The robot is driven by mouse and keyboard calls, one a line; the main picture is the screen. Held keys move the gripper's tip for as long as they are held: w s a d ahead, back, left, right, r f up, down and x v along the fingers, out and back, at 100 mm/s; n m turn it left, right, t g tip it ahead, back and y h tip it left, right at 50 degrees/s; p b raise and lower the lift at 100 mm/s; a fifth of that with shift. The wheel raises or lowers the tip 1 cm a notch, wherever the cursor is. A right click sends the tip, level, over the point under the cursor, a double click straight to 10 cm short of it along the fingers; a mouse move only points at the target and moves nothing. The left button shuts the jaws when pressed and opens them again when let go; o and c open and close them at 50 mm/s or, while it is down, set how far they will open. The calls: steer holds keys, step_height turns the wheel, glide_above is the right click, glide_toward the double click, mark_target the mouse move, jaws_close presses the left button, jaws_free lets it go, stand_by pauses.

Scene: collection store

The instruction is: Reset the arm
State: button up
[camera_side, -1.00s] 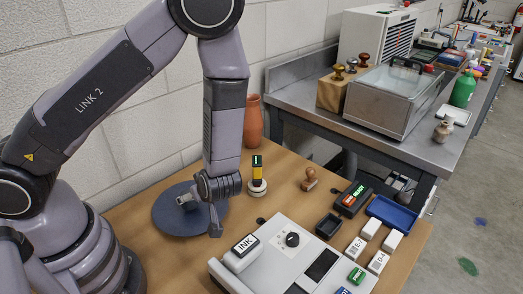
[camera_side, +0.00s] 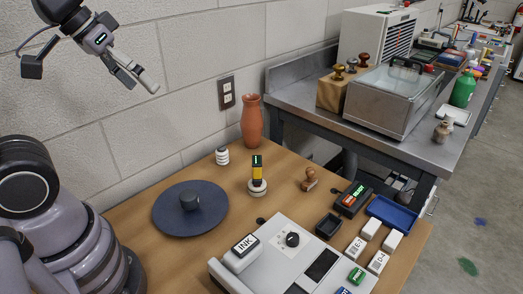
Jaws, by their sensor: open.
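My gripper (camera_side: 134,78) is high at the upper left, in front of the white block wall and well above the table. Its fingers are apart and nothing is between them. The upper arm links are out of the picture. My gripper is clear of both.
A wooden-handled stamp (camera_side: 309,180), blue tray (camera_side: 391,214) and grey ink station (camera_side: 275,265) are to the right. A steel bench (camera_side: 420,140) stands beyond.

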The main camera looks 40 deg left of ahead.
steer(key=s+a+y, duration=0.2)
steer(key=s+a, duration=0.1)
steer(key=s, duration=0.1)
steer(key=shift+s+a+r+m, duration=0.3)
steer(key=shift+s+a+m, duration=0.05)
steer(key=shift+a+m, duration=0.05)
